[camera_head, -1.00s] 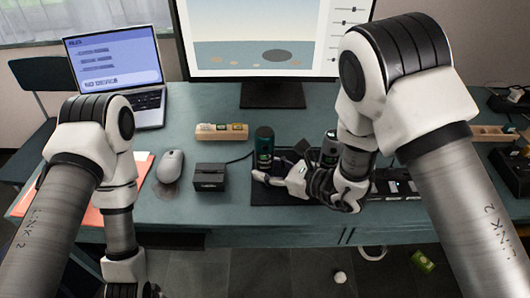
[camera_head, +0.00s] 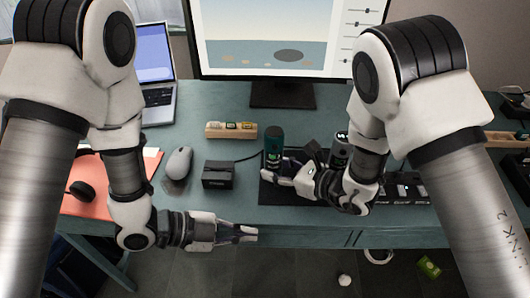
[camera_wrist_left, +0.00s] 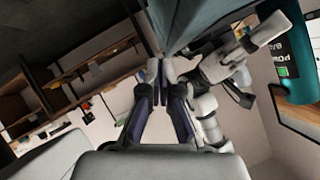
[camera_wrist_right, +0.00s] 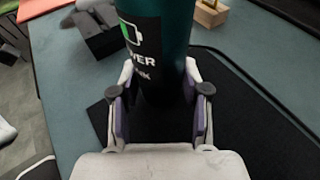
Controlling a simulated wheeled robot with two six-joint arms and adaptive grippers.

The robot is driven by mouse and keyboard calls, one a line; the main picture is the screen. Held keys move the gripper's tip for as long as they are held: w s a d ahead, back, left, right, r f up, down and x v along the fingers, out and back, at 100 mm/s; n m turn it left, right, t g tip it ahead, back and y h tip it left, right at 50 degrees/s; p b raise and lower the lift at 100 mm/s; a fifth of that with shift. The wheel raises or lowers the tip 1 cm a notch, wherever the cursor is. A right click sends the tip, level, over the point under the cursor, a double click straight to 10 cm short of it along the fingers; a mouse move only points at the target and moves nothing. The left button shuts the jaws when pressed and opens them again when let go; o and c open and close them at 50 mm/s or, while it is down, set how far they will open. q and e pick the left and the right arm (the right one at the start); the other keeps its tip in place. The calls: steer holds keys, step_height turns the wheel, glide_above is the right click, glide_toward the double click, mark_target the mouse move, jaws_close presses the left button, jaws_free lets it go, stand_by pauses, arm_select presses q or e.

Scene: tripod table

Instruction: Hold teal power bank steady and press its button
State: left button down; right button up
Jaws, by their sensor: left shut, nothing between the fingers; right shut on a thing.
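The teal power bank (camera_head: 274,143) stands upright on the black mat (camera_head: 285,193), with a dark label and a green battery mark. My right gripper (camera_head: 279,173) is shut on its lower part; in the right wrist view the fingers (camera_wrist_right: 160,95) lie on both sides of the power bank (camera_wrist_right: 178,28). Its top is out of that view and I cannot make out the button. My left gripper (camera_head: 250,233) is shut and empty at the table's front edge, below and left of the power bank. In the left wrist view, the power bank (camera_wrist_left: 297,60) shows at the upper right.
A black box (camera_head: 219,175) with a cable stands left of the mat. A grey mouse (camera_head: 178,162), a wooden block holder (camera_head: 231,130) and a laptop (camera_head: 156,60) are farther left and back. A dark cylinder (camera_head: 341,147) stands right of the power bank. A monitor stand (camera_head: 283,94) is behind.

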steer(key=shift+s+d, duration=0.1)
steer(key=shift+a, duration=0.2)
arm_select(q)
steer(key=w+a+r+m+t+h, duration=0.2)
steer(key=w+a+r+m+h, duration=0.3)
steer(key=r+m, duration=0.5)
steer(key=shift+w+a+t, duration=0.25)
steer(key=shift+w+t, duration=0.05)
arm_select(e)
steer(key=shift+d, duration=0.1)
